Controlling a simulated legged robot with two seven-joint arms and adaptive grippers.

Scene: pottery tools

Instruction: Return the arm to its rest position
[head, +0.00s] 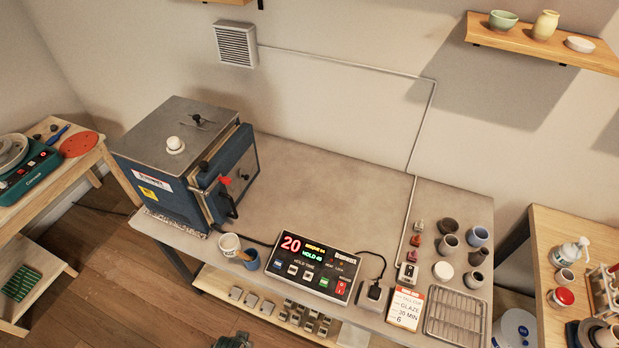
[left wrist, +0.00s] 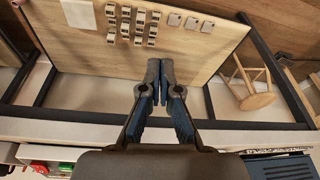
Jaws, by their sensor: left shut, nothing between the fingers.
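My left gripper (left wrist: 160,72) shows in the left wrist view with its two dark, blue-padded fingers together and nothing between them. It hangs in free air in front of the worktable, and the lower shelf (left wrist: 160,55) with small kiln posts lies beyond the fingertips. It touches nothing that I can see. In the head view only a small dark piece shows at the bottom edge; I cannot tell which part of my arm it is. My right gripper is in neither view.
The worktable (head: 330,175) holds a blue kiln (head: 160,160), a lit controller (head: 312,268), a white cup (head: 229,244), small pots and a wire rack (head: 455,316). Side tables stand left and right. A wooden stool (left wrist: 252,85) shows in the left wrist view. The table's middle is clear.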

